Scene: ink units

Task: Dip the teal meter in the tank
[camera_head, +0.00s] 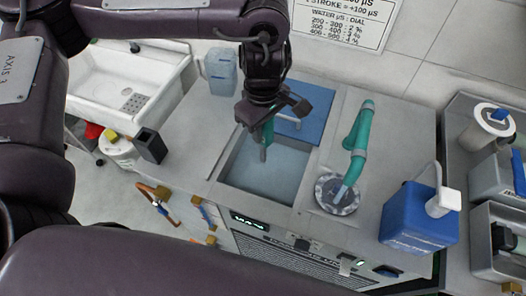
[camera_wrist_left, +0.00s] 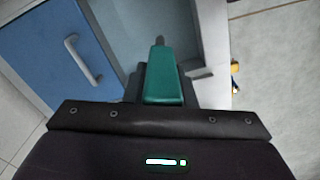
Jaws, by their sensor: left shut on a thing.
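My left gripper (camera_head: 272,112) is shut on the teal meter (camera_head: 268,132), over the tank. The meter hangs down with its grey tip toward the water; I cannot tell whether the tip touches it. In the left wrist view the meter (camera_wrist_left: 163,78) sticks out beyond the dark gripper body, with its far end over the tank. The tank (camera_head: 222,166) is an open rectangular well in the counter with pale blue-grey water (camera_head: 270,178). My right gripper is not in view.
A blue lid (camera_head: 312,110) with a handle lies at the tank's back; it also shows in the left wrist view (camera_wrist_left: 40,55). A teal pipe (camera_head: 360,135) rises over a round drain right of the tank. A blue jug (camera_head: 418,218) stands further right, a dark cup (camera_head: 151,146) left.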

